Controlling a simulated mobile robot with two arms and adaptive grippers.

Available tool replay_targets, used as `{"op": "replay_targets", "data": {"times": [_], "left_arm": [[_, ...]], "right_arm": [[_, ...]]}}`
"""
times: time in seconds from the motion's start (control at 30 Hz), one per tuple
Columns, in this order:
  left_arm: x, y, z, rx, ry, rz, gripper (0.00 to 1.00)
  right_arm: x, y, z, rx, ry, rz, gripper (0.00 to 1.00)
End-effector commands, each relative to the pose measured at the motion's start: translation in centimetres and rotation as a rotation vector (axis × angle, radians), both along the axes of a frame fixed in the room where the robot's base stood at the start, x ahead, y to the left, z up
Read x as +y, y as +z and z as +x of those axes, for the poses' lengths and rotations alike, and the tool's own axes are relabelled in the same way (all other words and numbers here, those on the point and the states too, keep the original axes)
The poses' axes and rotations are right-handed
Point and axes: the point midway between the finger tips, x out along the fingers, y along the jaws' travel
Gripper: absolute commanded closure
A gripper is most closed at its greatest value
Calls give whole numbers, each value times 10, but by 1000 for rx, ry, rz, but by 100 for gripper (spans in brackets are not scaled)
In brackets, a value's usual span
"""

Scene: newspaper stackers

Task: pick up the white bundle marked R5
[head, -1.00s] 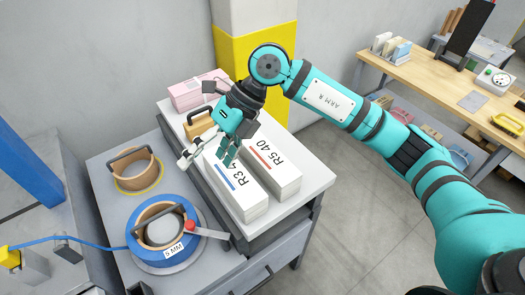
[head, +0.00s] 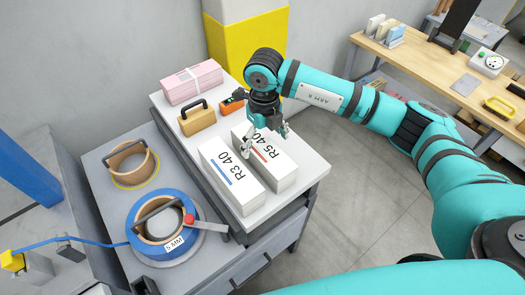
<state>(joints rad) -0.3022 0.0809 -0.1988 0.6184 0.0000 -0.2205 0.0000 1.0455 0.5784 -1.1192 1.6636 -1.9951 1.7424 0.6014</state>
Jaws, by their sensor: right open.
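The white bundle marked R5 40 (head: 277,172) lies on the white-topped table (head: 300,192), with a short red line beside its marking. Another white bundle, marked R3 40 (head: 233,183) with a blue line, lies just left of it. My right gripper (head: 266,142) points down at the far end of the R5 bundle, its fingers open and apart. One finger shows near the gap between the bundles and the other near the R5 bundle's far right side. I cannot tell whether they touch it. My left gripper is not in view.
A pink bundle (head: 192,82), a tan block with a black handle (head: 197,119) and an orange device (head: 232,103) sit farther back on the table. Blue (head: 135,237) and tan (head: 126,165) strap rolls lie to the left. A yellow and white column (head: 243,50) stands behind.

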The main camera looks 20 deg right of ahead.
Motion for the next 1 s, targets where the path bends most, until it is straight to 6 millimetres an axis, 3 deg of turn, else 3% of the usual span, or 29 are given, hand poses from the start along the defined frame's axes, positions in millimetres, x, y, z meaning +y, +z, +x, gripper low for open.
{"op": "replay_targets", "data": {"times": [0.23,0.5,0.77,1.0], "left_arm": [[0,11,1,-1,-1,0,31],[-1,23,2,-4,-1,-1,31],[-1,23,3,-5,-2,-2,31],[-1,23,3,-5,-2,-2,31]], "right_arm": [[1,-17,1,3,0,0,8],[3,-54,3,0,0,1,8],[3,-59,4,-2,1,2,8],[3,-58,4,-2,1,2,36]]}}
